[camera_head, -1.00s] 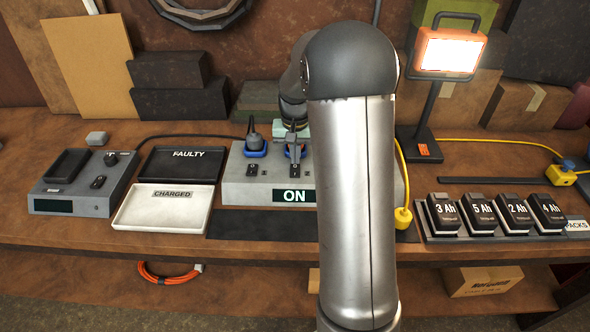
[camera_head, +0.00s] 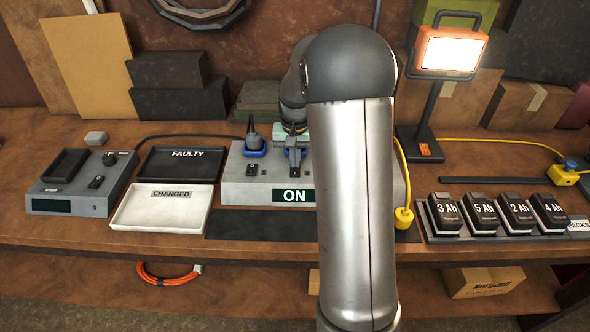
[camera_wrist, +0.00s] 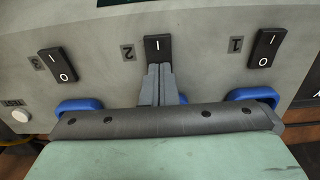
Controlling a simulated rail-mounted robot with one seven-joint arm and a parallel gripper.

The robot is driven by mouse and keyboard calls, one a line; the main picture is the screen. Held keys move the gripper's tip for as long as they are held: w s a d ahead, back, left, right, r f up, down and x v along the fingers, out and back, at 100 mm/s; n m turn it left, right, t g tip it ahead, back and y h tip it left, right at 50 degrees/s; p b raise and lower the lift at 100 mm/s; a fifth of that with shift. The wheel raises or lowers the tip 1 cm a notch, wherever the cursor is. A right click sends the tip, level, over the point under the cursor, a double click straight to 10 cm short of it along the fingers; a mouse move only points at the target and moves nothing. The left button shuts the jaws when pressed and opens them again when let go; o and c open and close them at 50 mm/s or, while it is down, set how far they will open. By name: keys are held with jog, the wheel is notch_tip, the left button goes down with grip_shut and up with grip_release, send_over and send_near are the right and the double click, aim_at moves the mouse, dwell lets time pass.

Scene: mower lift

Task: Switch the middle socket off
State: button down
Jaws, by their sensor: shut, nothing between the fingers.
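The grey socket box (camera_head: 235,190) stands on the bench with a lit ON display (camera_head: 294,196). In the wrist view it carries rocker switches numbered 3 (camera_wrist: 64,64), 2 (camera_wrist: 158,46) and 1 (camera_wrist: 266,48), each near a blue socket. The middle switch, number 2, shows its "I" end; its other end is hidden behind my fingertips. My gripper (camera_wrist: 160,72) is shut and empty, its tips at that switch; I cannot tell if they touch it. In the head view my gripper (camera_head: 294,158) is over the box, and my arm hides the box's right part.
A black FAULTY tray (camera_head: 180,176) and a white CHARGED tray (camera_head: 127,221) lie left of the box, beside a grey charger unit (camera_head: 75,203). Several battery packs (camera_head: 482,217) stand at the right. A lit work lamp (camera_head: 448,52) and a yellow cable plug (camera_head: 404,215) are nearby.

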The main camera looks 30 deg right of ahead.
jog(key=shift+r+p, duration=2.4)
jog(key=shift+r, duration=1.1)
jog(key=s+a+r+n, duration=0.2)
jog(key=s+a+r, duration=0.1)
jog(key=s+a, duration=0.3)
jog(key=s+a+r+n, duration=0.1)
jog(key=s+a+r, duration=0.2)
jog(key=s+a, duration=0.35)
jog(key=s+a+f+n, duration=0.2)
jog(key=s, duration=1.2)
jog(key=shift+s+a+n+t, duration=0.15)
jog(key=shift+a+n+t, duration=0.15)
jog(key=shift+a+t, duration=0.1)
jog(key=shift+d, duration=0.15)
